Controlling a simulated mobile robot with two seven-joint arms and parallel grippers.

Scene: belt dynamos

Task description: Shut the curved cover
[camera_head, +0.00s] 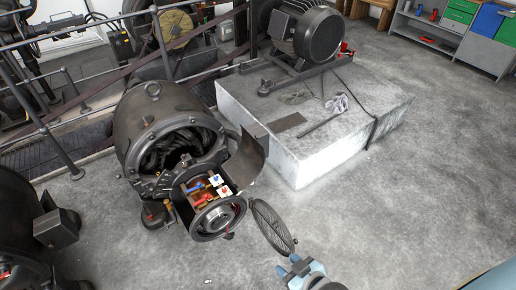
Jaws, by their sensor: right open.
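The curved cover (246,158) is a dark bent plate standing open at the right side of the dynamo (158,122). The dynamo's dark round housing is open at the front, and red, blue and white parts show inside above the round end bearing. My right gripper (288,267) is at the bottom centre, below and to the right of the cover. It is open, empty and apart from the cover. My left gripper is out of view.
A round slatted grille (272,226) stands open between my right gripper and the dynamo. A concrete plinth (330,150) with a motor (308,35) is behind the cover. Another dark machine (25,225) is at the left edge. The floor at right is clear.

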